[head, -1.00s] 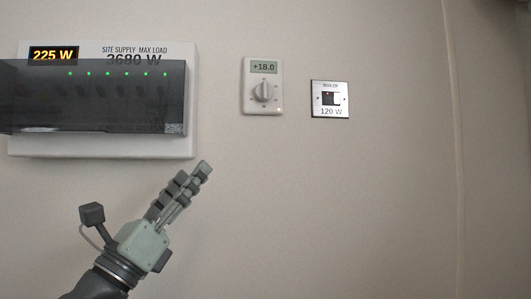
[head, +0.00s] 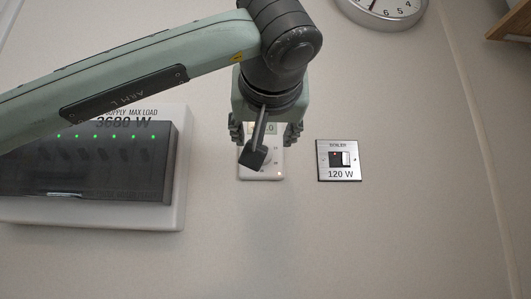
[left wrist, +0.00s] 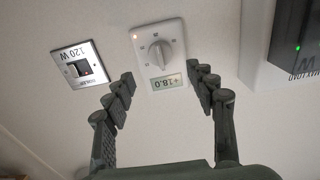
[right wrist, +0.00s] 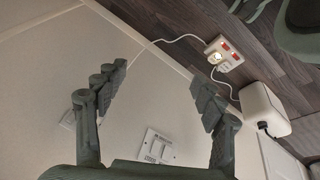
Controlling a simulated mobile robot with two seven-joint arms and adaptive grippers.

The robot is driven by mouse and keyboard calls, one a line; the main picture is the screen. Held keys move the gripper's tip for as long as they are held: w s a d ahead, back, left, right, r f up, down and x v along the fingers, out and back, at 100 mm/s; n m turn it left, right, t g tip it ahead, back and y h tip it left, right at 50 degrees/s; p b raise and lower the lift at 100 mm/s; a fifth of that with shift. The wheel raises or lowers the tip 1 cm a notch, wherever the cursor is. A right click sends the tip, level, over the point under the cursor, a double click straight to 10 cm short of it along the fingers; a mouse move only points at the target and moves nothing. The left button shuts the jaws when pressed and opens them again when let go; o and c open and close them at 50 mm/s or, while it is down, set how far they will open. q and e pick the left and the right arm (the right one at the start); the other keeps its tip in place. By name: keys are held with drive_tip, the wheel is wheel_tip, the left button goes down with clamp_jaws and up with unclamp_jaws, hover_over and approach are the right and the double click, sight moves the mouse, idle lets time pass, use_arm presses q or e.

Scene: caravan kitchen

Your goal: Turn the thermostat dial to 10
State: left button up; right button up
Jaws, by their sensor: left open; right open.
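The thermostat (head: 262,174) is a white wall plate with a round dial and a small display. In the head view my left gripper and wrist cover most of it, including the dial. In the left wrist view the thermostat dial (left wrist: 160,53) shows whole, and the display (left wrist: 166,82) reads +18.0, upside down. My left gripper (head: 266,134) is open in front of the thermostat. In the left wrist view its fingers (left wrist: 165,80) stand either side of the display, apart from the dial. My right gripper (right wrist: 162,88) is open and empty, away from the thermostat.
A switch plate marked 120 W (head: 338,175) is just right of the thermostat. The supply box (head: 182,200) with a dark cover and green lights is to the left. A clock (head: 381,10) hangs above. The right wrist view shows a socket (right wrist: 222,54) with cables.

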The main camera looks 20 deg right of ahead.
use_arm(q)
drive_tip(key=p+x, duration=0.1)
drive_tip(key=x, duration=0.6)
drive_tip(key=shift+w, duration=0.25)
use_arm(e)
drive_tip(key=x, duration=0.3)
drive_tip(key=shift+s+a+f, duration=0.15)
drive_tip(key=shift+a+f, duration=0.15)
drive_tip(key=shift+f, duration=0.2)
use_arm(q)
drive_tip(key=shift+f, duration=0.1)
drive_tip(key=c, duration=1.2)
